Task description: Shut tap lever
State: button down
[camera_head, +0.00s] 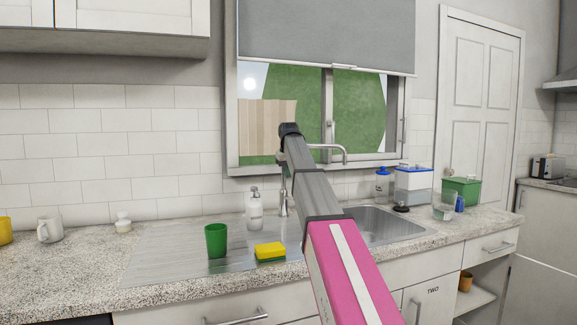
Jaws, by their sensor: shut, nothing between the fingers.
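The metal tap (284,200) stands behind the sink, with its spout (330,147) reaching right over the basin. My arm crosses in front of it and hides much of the tap's upper part. I cannot make out the tap lever or whether it is open or shut. No running water shows at the spout's end. My arm runs up from the bottom edge to a dark end near the tap's top. The gripper's fingers are hidden behind the arm, and I cannot tell whether they touch the tap.
A green cup (216,241), a yellow-green sponge (270,252) and a white soap bottle (254,210) stand left of the sink basin (392,226). A blue-lidded container (413,185) and a green box (463,190) stand to the right. The window (330,110) is behind the tap.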

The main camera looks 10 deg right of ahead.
aim_at(291, 197)
jog(key=x, duration=0.2)
jog(key=s+x, duration=0.1)
jog(key=x, duration=0.1)
jog(key=d+x, duration=0.1)
jog(key=x, duration=0.2)
jog(key=shift+s+f, duration=0.1)
jog(key=shift+s, duration=0.15)
